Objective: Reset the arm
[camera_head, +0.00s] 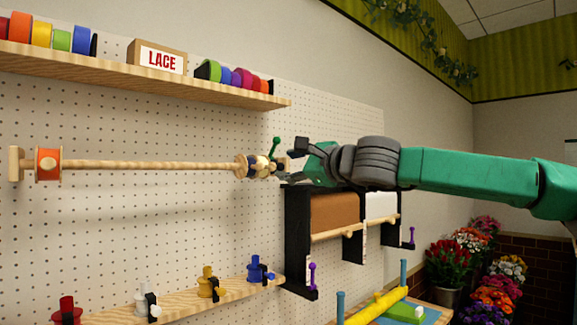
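My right arm reaches in from the right, and its green and black gripper (291,161) is at the right end of a wooden rod (150,165) on the pegboard wall. Its fingertips look spread apart, one above the other, with no thing clearly held between them. Whether they touch the rod's end is hard to tell. An orange spool (47,164) sits at the rod's left end. My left gripper is not in view.
A shelf (150,87) above holds ribbon rolls and a LACE box (157,58). A black rack with brown (334,212) and white rolls hangs below my gripper. Flowers (452,262) stand at the right.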

